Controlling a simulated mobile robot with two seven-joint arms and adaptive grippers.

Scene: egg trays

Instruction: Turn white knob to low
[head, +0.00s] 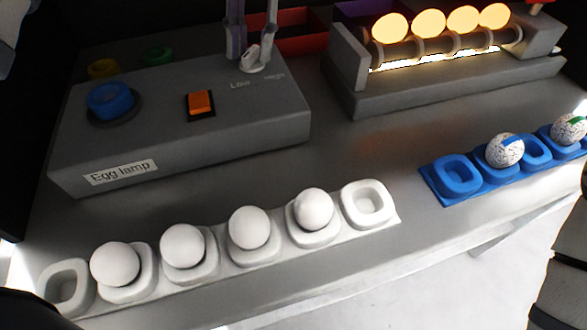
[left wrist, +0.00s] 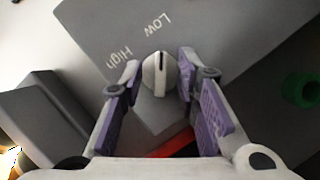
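The white knob (head: 256,58) sits on top of the grey egg lamp box (head: 250,130), near the printed words Low and High. In the left wrist view the knob (left wrist: 156,80) has a dark line on its ridge, which points up the picture, roughly toward the Low label (left wrist: 157,23); the High label (left wrist: 120,57) is left of it. My left gripper (head: 251,38) comes down over the knob from above. Its purple fingers stand apart, one on each side of the knob, with gaps visible in the left wrist view (left wrist: 160,88). My right gripper is not visible.
The box also carries a blue button (head: 110,98) and an orange switch (head: 201,103). A lit egg rack (head: 450,98) stands behind right. A white tray (head: 365,203) with several eggs and a blue tray (head: 452,175) with speckled eggs lie in front.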

